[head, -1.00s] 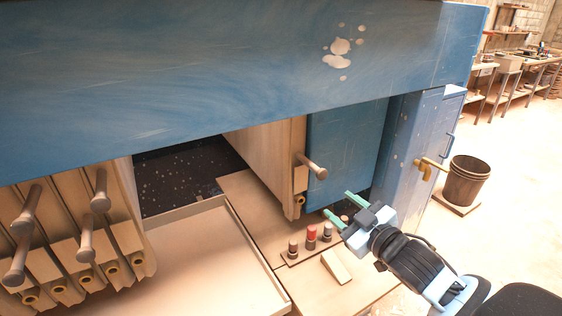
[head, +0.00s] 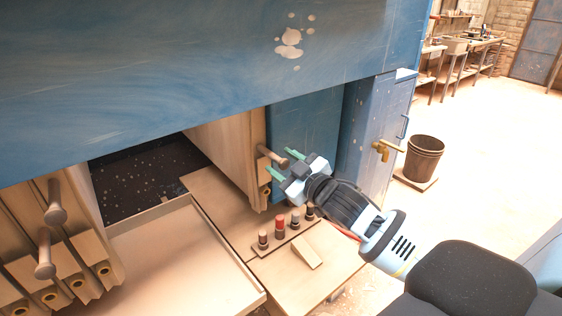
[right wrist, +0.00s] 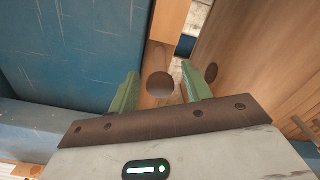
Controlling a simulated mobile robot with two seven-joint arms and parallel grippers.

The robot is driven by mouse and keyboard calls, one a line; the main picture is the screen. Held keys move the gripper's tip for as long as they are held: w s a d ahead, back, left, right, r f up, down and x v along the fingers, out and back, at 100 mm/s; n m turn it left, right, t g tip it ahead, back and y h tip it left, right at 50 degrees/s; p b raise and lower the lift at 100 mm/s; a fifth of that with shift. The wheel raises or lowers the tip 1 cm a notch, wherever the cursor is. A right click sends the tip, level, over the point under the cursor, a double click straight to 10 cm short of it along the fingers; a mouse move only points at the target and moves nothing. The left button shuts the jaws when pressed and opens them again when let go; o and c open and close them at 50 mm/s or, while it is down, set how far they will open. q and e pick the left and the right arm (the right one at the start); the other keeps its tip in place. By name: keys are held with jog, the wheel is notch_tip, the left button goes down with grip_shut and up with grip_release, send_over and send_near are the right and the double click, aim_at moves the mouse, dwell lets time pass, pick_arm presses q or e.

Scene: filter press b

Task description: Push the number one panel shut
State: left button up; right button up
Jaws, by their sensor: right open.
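A pale wooden panel (head: 228,150) hangs in the press beside the blue end block (head: 302,130). Its peg handle (head: 271,156) sticks out from its front edge. My right gripper (head: 281,162) is open at the free end of this handle. In the right wrist view, the round handle end (right wrist: 160,86) shows between the two green fingers, with space on both sides; I cannot tell how far it reaches in. No number is readable on the panel. My left gripper is out of view.
Several similar panels (head: 62,250) stand at the left, a gap away. Below are a shallow tray (head: 180,262) and a strip of buttons (head: 280,222) with a wedge (head: 307,252). A brass tap (head: 385,150) and a bucket (head: 424,158) are at the right.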

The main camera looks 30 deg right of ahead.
jog(key=shift+w+a, duration=0.1)
jog(key=shift+w, duration=0.55)
jog(key=shift+c, duration=0.4)
grip_shut()
